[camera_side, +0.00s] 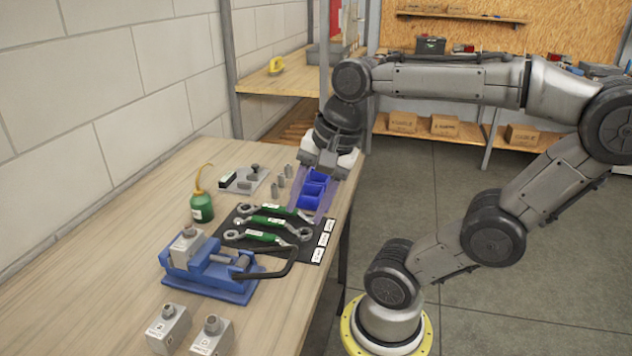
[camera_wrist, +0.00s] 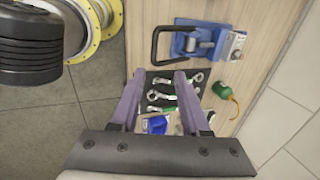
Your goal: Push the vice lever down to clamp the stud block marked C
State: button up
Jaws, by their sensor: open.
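The blue vice (camera_side: 205,281) stands on the bench with a grey stud block (camera_side: 187,247) seated at its left end. The mark on that block is too small to read. The vice's black bent lever (camera_side: 290,262) sticks out on the right, over the mat's near edge; its exact angle is hard to tell. In the wrist view the vice (camera_wrist: 205,27), lever (camera_wrist: 156,40) and block (camera_wrist: 237,44) are at the top. My gripper (camera_side: 299,210) is open and empty, above the mat beyond the vice; its two purple fingers (camera_wrist: 158,77) are apart from the lever.
Two loose stud blocks (camera_side: 168,329) (camera_side: 212,337) stand in front of the vice. Green-handled wrenches (camera_side: 265,221) lie on a black mat (camera_side: 318,255). A green oil can (camera_side: 202,207), a blue bin (camera_side: 313,190) and small metal pieces (camera_side: 280,182) stand behind. Bench left of the vice is clear.

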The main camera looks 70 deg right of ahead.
jog(key=v, duration=0.5)
